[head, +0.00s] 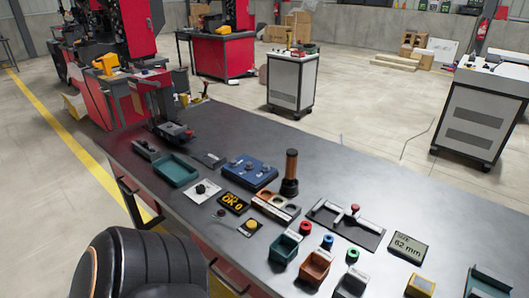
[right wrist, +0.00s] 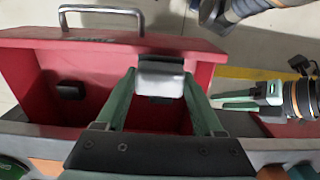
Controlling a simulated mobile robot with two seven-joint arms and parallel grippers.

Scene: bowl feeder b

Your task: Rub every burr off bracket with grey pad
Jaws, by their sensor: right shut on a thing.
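My right gripper (right wrist: 160,88) has two green fingers in the right wrist view. It is shut on a small grey block (right wrist: 160,76), which looks like the grey pad, and holds it over an open red drawer (right wrist: 215,45). Another gripper with green fingers, my left gripper (right wrist: 225,100), shows at the right of that view; its fingers look apart and empty. Neither gripper is in the head view. I cannot make out the bracket or any burrs for certain. A small dark object (right wrist: 70,90) is in the drawer; I cannot tell what it is.
The dark bench (head: 330,190) carries a teal tray (head: 176,170), a blue box (head: 250,171), an upright brown-handled tool (head: 290,172), a gauge fixture (head: 345,224) and several small bins. The drawer has a metal handle (right wrist: 100,10).

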